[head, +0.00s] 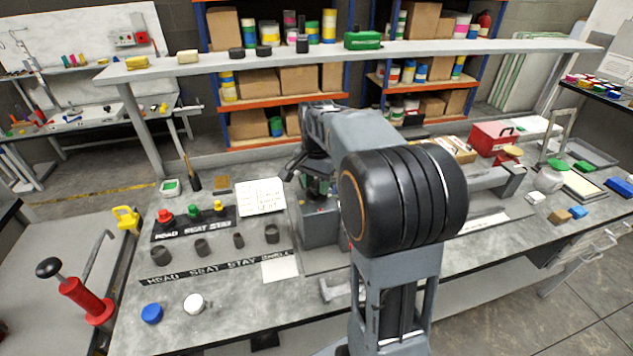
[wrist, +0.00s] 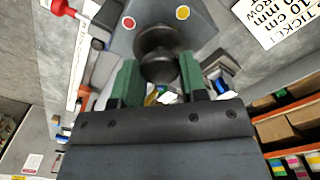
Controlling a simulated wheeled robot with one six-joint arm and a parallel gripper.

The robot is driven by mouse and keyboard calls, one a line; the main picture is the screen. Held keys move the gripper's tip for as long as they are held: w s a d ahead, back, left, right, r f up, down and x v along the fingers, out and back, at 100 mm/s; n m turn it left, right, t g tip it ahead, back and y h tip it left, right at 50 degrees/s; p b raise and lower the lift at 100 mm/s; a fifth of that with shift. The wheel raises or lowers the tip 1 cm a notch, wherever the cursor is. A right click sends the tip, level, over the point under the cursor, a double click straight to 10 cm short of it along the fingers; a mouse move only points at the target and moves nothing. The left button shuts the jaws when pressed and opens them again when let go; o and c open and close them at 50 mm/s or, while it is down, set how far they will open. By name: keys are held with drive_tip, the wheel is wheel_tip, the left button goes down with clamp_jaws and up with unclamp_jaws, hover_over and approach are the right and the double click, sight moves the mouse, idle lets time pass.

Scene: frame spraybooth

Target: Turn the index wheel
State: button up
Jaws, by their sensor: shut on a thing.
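In the wrist view, the dark round index wheel (wrist: 158,42) stands out from a grey housing (wrist: 200,22) that bears a red dot and a yellow dot. My gripper (wrist: 159,72) has its two green fingers on either side of the wheel's dark round knob and is shut on it. In the head view, the grey housing (head: 320,228) stands on the bench behind my arm. My gripper (head: 318,183) shows there only in part above the housing. The wheel itself is mostly hidden in that view by my arm.
Left of the housing are a white sheet (head: 261,197), a rack of red, green and yellow knobs (head: 193,224) and several dark cups. A blue cap (head: 151,313) and a white cap (head: 194,303) lie at the front left. A red box (head: 492,138) stands at the back right.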

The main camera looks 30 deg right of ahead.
sight(317, 184)
drive_tip(key=o, duration=0.9)
wheel_tip(317, 184, up, 14)
drive_tip(key=shift+f, duration=0.1)
idle(0.6)
